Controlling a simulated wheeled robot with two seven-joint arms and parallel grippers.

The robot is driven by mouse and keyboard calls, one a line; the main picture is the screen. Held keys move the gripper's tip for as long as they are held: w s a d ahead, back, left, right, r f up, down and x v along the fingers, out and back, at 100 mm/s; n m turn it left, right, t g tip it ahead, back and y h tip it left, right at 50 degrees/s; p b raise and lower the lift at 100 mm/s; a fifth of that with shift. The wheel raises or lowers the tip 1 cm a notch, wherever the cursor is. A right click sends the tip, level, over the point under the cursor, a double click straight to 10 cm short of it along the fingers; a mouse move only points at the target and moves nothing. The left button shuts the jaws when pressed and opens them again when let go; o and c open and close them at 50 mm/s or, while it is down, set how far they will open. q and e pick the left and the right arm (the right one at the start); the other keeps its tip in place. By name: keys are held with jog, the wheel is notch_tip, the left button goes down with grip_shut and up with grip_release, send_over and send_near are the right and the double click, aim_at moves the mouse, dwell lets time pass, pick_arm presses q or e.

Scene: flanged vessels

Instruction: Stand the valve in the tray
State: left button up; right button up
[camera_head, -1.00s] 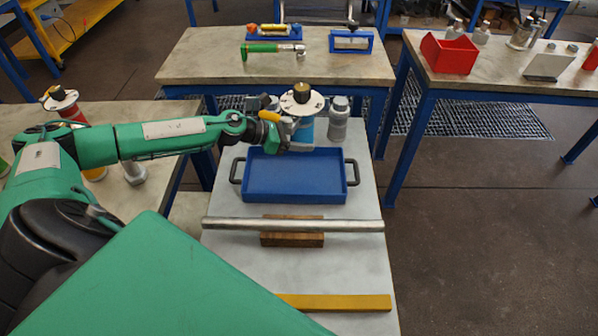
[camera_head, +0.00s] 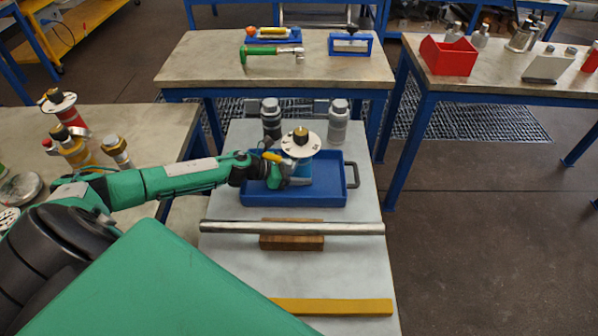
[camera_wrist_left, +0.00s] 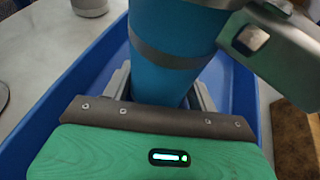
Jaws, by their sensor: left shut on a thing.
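The valve (camera_head: 301,144) has a blue body, a pale flange disc and a brass knob on top. It is upright over the right part of the blue tray (camera_head: 335,199). My left gripper (camera_head: 300,179) is shut around its blue body from the left. In the left wrist view the blue valve body (camera_wrist_left: 172,32) sits between the two fingers of the left gripper (camera_wrist_left: 162,90), with tray walls (camera_wrist_left: 75,75) on both sides. The valve's foot is hidden, so I cannot tell whether it touches the tray floor. My right gripper is not in view.
A dark bottle (camera_head: 271,120) and a grey bottle (camera_head: 338,121) stand behind the tray. In front, a steel bar (camera_head: 350,227) lies across a wooden block (camera_head: 291,242), with a yellow bar (camera_head: 335,306) nearer. Other flanged vessels (camera_head: 73,148) stand on the left table.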

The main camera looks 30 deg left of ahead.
pick_arm(q)
jog(key=shift+r, duration=0.1)
jog(key=o, duration=1.5)
